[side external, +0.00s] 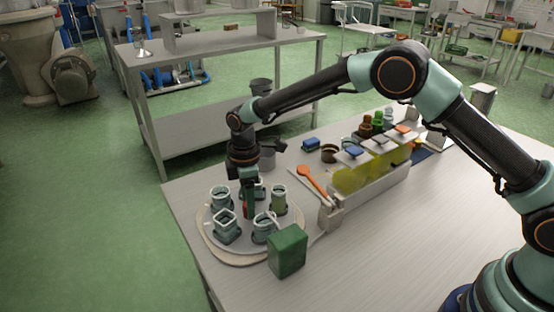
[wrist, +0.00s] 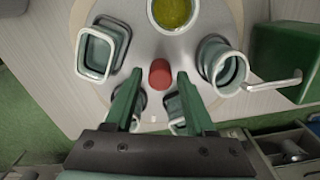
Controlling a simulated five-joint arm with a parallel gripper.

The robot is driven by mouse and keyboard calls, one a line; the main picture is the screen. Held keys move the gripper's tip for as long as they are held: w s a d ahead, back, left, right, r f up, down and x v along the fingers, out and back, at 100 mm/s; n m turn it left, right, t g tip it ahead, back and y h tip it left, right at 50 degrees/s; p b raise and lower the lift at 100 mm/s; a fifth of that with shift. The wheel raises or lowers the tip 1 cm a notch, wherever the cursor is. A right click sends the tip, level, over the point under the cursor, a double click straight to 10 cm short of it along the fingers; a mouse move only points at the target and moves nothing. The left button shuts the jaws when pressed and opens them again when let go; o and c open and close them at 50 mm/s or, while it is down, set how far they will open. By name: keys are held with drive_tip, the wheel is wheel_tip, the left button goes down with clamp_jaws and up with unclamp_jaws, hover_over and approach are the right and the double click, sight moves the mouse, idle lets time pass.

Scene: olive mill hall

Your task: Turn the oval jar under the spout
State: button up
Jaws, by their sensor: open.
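A pale round turntable (side external: 236,256) carries several grey-green jars and a red centre knob (wrist: 160,73). My gripper (wrist: 157,80) is open, pointing down, its green fingers on either side of the knob; I cannot tell whether they touch it. A jar with a handle (wrist: 222,68) stands at right in the wrist view, and a squared jar (wrist: 101,52) at left. A jar of yellow-green liquid (wrist: 173,12) is at the top edge. Two more jars are partly hidden behind my fingers. I cannot tell surely which is oval. The spout (side external: 327,213) is on the oil tank's near end.
A green box (side external: 288,251) stands close to the turntable's front right. The tank (side external: 368,172) of yellow-green oil stands to the right, with an orange spoon (side external: 312,179) beside it. Blue and dark small items lie behind. The front right tabletop is clear.

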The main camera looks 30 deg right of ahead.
wheel_tip(320, 180, up, 7)
idle(0.4)
